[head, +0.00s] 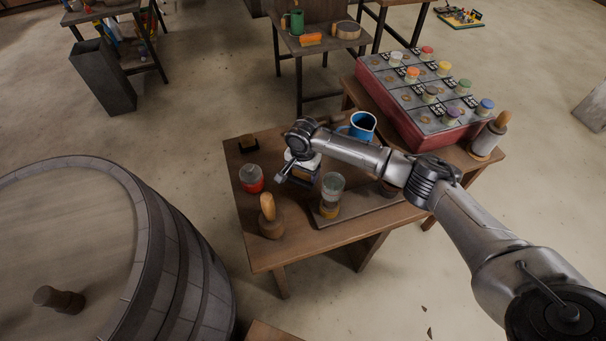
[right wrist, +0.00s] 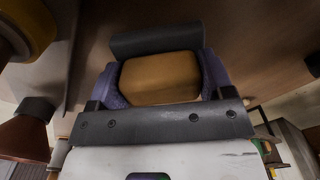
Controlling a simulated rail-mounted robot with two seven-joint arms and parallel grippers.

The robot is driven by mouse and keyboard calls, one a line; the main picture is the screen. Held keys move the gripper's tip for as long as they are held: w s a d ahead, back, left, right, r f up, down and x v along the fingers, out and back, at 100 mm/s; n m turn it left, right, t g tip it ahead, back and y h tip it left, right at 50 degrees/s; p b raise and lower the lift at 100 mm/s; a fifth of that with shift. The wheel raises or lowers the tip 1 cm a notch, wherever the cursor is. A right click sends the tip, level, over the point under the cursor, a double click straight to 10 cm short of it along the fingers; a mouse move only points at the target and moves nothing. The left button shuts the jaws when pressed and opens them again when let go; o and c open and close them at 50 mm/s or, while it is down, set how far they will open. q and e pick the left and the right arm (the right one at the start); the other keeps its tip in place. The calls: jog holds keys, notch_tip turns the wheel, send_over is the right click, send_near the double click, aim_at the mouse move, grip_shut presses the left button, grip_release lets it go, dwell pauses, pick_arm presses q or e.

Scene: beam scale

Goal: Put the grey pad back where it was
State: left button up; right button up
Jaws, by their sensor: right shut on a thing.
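My right gripper (head: 297,180) is above the low wooden table, between a red-based jar and a clear jar. In the right wrist view, its purple-lined fingers (right wrist: 160,85) are shut on a block with a tan face (right wrist: 160,78). A dark grey strip (right wrist: 155,39) shows along the block's far side; this looks like the grey pad, mostly hidden by the gripper in the head view. I cannot tell whether it touches the table. My left gripper is not in view.
On the table (head: 290,242) stand a red-based jar (head: 251,179), a wooden-handled tool (head: 268,216), a clear jar (head: 332,189), a blue mug (head: 362,125) and a small dark block (head: 247,144). A red case (head: 385,105) with coloured-lidded jars is at the back right. A barrel (head: 160,260) stands left.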

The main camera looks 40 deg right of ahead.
jog(key=shift+f, duration=0.8)
jog(key=o, duration=0.9)
jog(key=shift+f, duration=0.1)
jog(key=shift+r, duration=0.4)
notch_tip(320, 180, up, 10)
jog(key=shift+f+p, duration=0.1)
jog(key=shift+p, duration=0.5)
jog(key=shift+r, duration=0.85)
